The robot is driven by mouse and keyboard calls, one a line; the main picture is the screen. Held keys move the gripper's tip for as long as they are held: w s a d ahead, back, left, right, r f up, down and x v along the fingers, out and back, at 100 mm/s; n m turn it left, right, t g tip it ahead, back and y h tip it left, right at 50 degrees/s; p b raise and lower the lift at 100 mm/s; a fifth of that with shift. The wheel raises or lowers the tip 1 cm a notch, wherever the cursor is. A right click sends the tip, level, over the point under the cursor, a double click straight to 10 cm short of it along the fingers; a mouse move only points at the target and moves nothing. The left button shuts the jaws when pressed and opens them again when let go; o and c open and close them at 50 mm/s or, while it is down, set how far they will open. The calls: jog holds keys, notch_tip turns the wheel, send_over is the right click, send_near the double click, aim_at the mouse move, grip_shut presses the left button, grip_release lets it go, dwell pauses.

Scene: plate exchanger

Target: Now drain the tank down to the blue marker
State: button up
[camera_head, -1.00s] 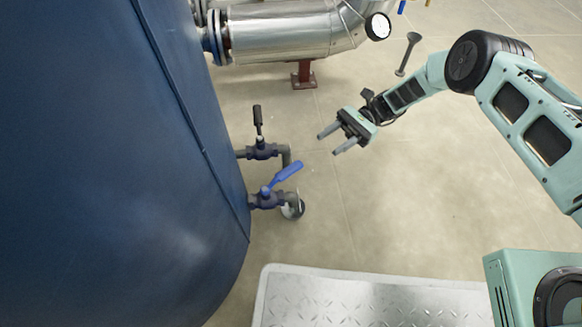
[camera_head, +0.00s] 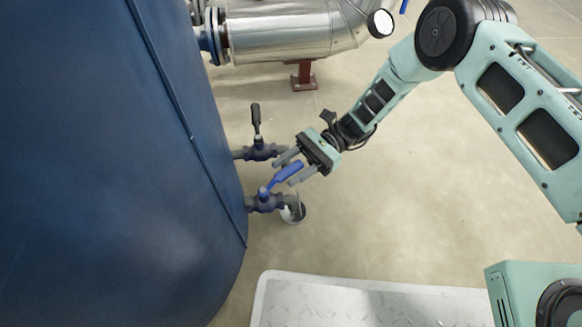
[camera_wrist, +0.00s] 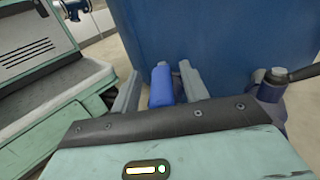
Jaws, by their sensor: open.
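The blue tank (camera_head: 90,160) fills the left of the head view; no blue marker shows on the part in view. Low on its side are two valves. The lower valve (camera_head: 264,201) has a blue lever (camera_head: 286,174) angled up to the right. The upper valve (camera_head: 260,152) has a black lever (camera_head: 256,120) standing up. My gripper (camera_head: 290,169) is open at the blue lever, with a finger on each side of it. In the wrist view the blue lever (camera_wrist: 161,86) lies between the two fingers (camera_wrist: 160,88). I cannot tell whether they touch it.
A round floor drain (camera_head: 293,212) lies under the lower valve's pipe. A metal tread plate (camera_head: 350,300) lies at the front. A silver pipe (camera_head: 285,32) with a gauge (camera_head: 380,23) runs at the back. The floor to the right is clear.

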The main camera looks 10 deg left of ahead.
grip_shut()
jog(key=p, duration=0.1)
jog(key=m+t+y+p, duration=0.1)
jog(key=p, duration=0.1)
jog(key=shift+s+d+r+t, duration=0.3)
jog(key=shift+d+r, duration=0.05)
jog(key=p, duration=0.1)
jog(key=m+t+y+p, duration=0.1)
jog(key=p, duration=0.1)
jog(key=shift+s+d+r+m, duration=0.1)
jog(key=shift+s+d+m, duration=0.15)
jog(key=shift+s+m, duration=0.1)
jog(key=t+p, duration=0.1)
jog(key=s+m+t+y+p, duration=0.1)
jog(key=p, duration=0.1)
jog(key=m+t+y+p, duration=0.1)
jog(key=t, duration=0.1)
jog(key=shift+s+d, duration=0.25)
jog(key=shift+d, duration=0.1)
jog(key=shift+s+f+m+t+p, duration=0.35)
jog(key=shift+m+t+p, duration=0.3)
jog(key=shift+t+p, duration=0.25)
jog(key=shift+f+y, duration=0.1)
jog(key=shift+y, duration=0.2)
jog(key=shift+d, duration=0.1)
grip_release()
